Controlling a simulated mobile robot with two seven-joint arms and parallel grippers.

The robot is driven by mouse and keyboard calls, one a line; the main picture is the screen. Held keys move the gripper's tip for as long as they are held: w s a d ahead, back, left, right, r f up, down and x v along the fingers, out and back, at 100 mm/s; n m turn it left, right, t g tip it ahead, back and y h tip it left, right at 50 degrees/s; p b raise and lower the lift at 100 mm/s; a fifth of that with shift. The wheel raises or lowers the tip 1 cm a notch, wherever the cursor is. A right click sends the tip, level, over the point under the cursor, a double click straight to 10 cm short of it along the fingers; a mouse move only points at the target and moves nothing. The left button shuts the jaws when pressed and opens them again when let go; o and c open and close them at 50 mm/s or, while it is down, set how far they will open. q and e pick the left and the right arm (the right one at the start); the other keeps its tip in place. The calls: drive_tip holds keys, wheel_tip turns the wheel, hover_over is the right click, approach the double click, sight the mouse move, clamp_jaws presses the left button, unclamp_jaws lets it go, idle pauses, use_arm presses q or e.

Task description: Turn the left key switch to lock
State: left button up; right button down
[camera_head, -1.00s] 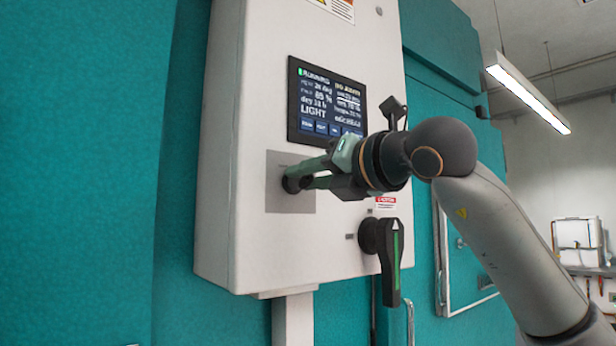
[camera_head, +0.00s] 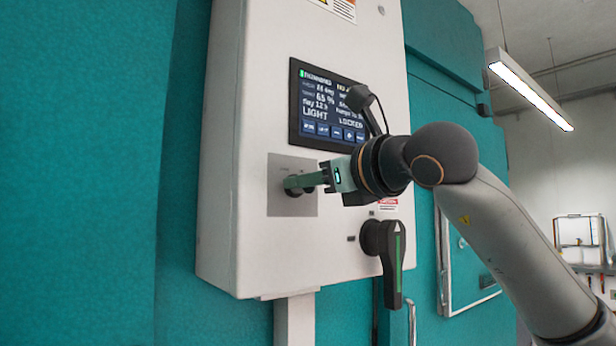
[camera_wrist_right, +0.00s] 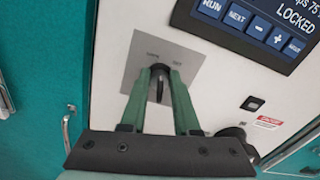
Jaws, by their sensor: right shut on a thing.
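The key switch (camera_wrist_right: 159,84) sits on a grey square plate (camera_head: 280,204) on the front of the white control box (camera_head: 240,120). In the right wrist view it is a dark round knob with a key between my fingers. My right gripper (camera_head: 290,187) is shut on it, with green fingers on both sides. In the head view the fingers mostly hide the switch. The screen (camera_head: 322,105) above the plate reads LOCKED in the right wrist view (camera_wrist_right: 265,22). My left gripper is not in view.
A black rotary handle (camera_head: 388,255) with a green stripe hangs below and right of the plate, beneath my right wrist. A red-topped label (camera_wrist_right: 267,122) is near it. Teal chamber walls (camera_head: 100,170) surround the box. A bright ceiling lamp (camera_head: 531,95) hangs at upper right.

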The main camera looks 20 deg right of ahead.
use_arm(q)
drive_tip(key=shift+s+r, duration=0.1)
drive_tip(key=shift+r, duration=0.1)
use_arm(e)
drive_tip(key=shift+n, duration=1.5)
drive_tip(key=shift+s+a, duration=0.1)
drive_tip(key=c, duration=1)
unclamp_jaws()
drive_tip(key=shift+s, duration=0.25)
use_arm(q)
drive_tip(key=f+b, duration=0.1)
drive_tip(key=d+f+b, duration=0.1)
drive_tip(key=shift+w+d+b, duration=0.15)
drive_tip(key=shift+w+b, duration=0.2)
use_arm(e)
drive_tip(key=v, duration=1.2)
